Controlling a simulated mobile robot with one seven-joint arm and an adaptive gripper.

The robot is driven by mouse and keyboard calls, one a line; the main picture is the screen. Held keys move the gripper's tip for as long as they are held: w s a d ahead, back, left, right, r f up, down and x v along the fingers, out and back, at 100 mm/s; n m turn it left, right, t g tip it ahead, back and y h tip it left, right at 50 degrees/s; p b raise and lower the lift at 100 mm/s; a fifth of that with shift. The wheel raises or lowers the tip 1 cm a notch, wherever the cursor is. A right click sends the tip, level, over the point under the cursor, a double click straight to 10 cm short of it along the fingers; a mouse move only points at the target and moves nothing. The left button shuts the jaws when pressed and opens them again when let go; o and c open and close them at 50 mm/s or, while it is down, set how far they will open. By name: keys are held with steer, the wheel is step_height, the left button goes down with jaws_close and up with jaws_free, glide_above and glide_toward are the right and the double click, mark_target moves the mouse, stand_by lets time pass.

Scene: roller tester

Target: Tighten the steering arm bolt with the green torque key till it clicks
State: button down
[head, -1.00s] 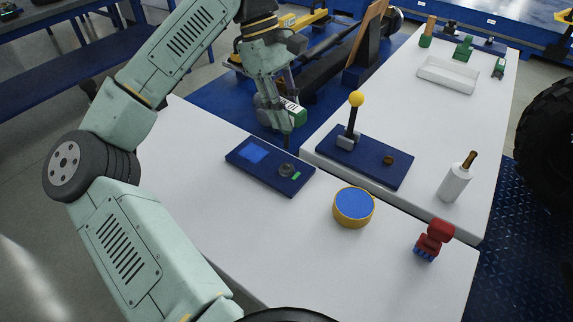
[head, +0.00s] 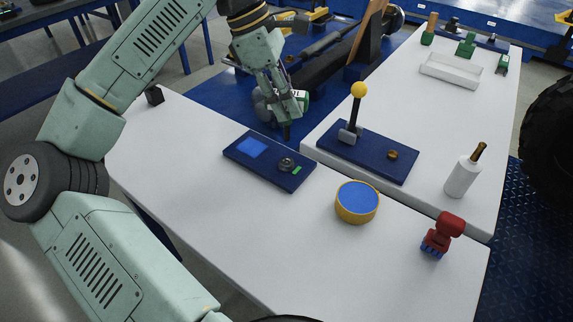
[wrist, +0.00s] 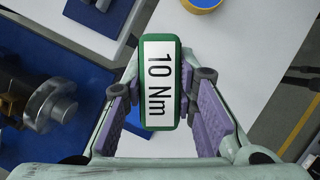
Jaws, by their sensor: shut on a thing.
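My gripper (wrist: 162,112) is shut on the green torque key (wrist: 160,40), whose white label reads "10 Nm" in the wrist view. In the head view my gripper (head: 288,106) holds the key (head: 303,97) in the air near the far edge of the near white table, with a dark shaft pointing down. A grey metal hub or shaft end (wrist: 52,106) with blue parts lies left of the gripper in the wrist view. I cannot pick out the steering arm bolt. The tip of the key is hidden in the wrist view.
A blue tester plate (head: 265,170) lies on the near table (head: 200,190), close to the gripper. A lever stand with a yellow knob (head: 359,90), a yellow-blue round pad (head: 357,202), a white bottle (head: 462,177) and a red tool (head: 442,235) stand to the right. Green-based tools (head: 465,46) stand behind.

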steer(key=n+b, duration=0.1)
steer(key=n+t+b, duration=0.1)
steer(key=n, duration=0.1)
steer(key=shift+a+f, duration=0.1)
steer(key=shift+f, duration=0.2)
steer(key=shift+r+n+t+b, duration=0.15)
steer(key=shift+n+t+b, duration=0.4)
steer(key=shift+n, duration=0.55)
steer(key=shift+r, duration=0.2)
steer(key=shift+f+n+t+y+b, duration=0.35)
steer(key=shift+n+b, duration=0.45)
steer(key=shift+n, duration=0.2)
steer(key=shift+r+n+t+b, duration=0.25)
steer(key=shift+n+b, duration=0.25)
steer(key=shift+n, duration=0.7)
steer(key=shift+r, duration=0.1)
